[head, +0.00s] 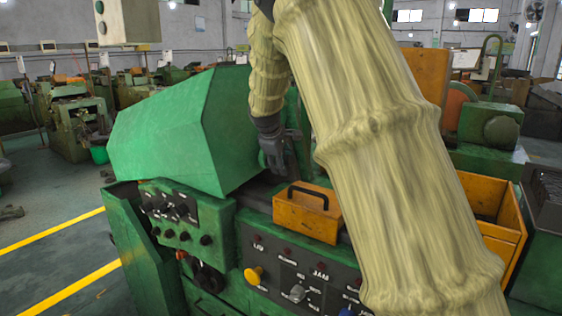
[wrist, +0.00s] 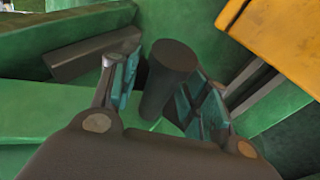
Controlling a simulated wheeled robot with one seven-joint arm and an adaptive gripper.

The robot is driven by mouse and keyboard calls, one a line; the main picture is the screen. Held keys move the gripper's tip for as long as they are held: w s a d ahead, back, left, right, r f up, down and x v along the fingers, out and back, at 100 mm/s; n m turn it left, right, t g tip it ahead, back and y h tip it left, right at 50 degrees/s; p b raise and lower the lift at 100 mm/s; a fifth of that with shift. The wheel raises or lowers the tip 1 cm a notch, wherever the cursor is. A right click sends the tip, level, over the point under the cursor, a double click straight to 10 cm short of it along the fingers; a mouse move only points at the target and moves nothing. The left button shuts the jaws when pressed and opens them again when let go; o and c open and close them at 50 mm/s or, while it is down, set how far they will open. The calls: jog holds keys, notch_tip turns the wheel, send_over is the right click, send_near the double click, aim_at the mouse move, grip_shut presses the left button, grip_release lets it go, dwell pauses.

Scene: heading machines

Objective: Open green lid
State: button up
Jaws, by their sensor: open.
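The green lid (head: 165,130) is a large faceted hood on the machine at the left of the head view. It looks lowered over the machine body. My gripper (head: 280,158) is at the right end of the lid, pointing down, partly hidden by my sleeved arm. In the wrist view my gripper (wrist: 165,95) is open, with teal pads on either side of a dark cylindrical bar (wrist: 168,75). I cannot tell whether the pads touch the bar or whether it belongs to the lid. Green surfaces lie around it.
An orange box with a black handle (head: 307,212) sits on the machine just below my gripper. A control panel (head: 300,280) with knobs is in front. An open orange bin (head: 497,215) stands at right. Floor at left (head: 45,200) is mostly clear.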

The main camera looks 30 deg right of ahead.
grip_shut()
jog(key=shift+a+r, duration=0.2)
jog(key=shift+r, duration=0.05)
